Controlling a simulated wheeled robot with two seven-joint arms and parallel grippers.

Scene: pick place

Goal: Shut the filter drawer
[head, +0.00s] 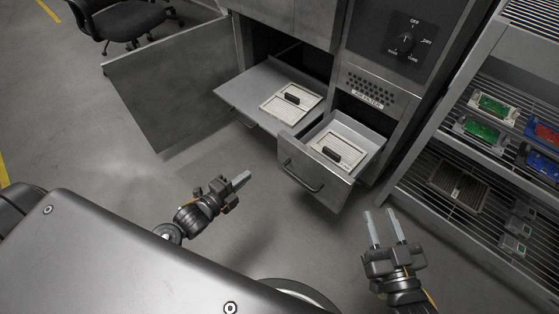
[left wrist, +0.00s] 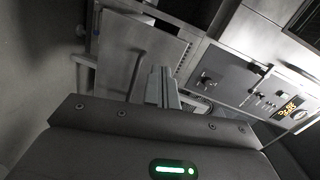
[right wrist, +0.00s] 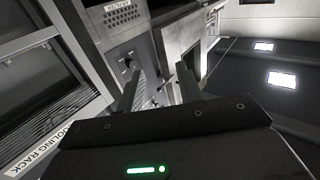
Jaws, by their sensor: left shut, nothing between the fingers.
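The filter drawer (head: 300,168) is pulled out at the bottom of the grey machine, below the "AIR FILTER" label. It has a dark bar handle (head: 302,178) on its front. A pale filter with a black grip (head: 345,150) lies inside it. My left gripper (head: 241,178) is shut and empty, left of the drawer front and apart from it. My right gripper (head: 384,214) is open and empty, in front of and to the right of the drawer, with its fingers pointing toward the machine.
Left of the drawer, a shelf (head: 240,97) is out with another filter (head: 291,101) on it. An open cabinet door (head: 170,85) stands further left. A rack (head: 470,165) with several circuit boards and a dark filter (head: 458,188) stands at right. The floor before the drawer is clear.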

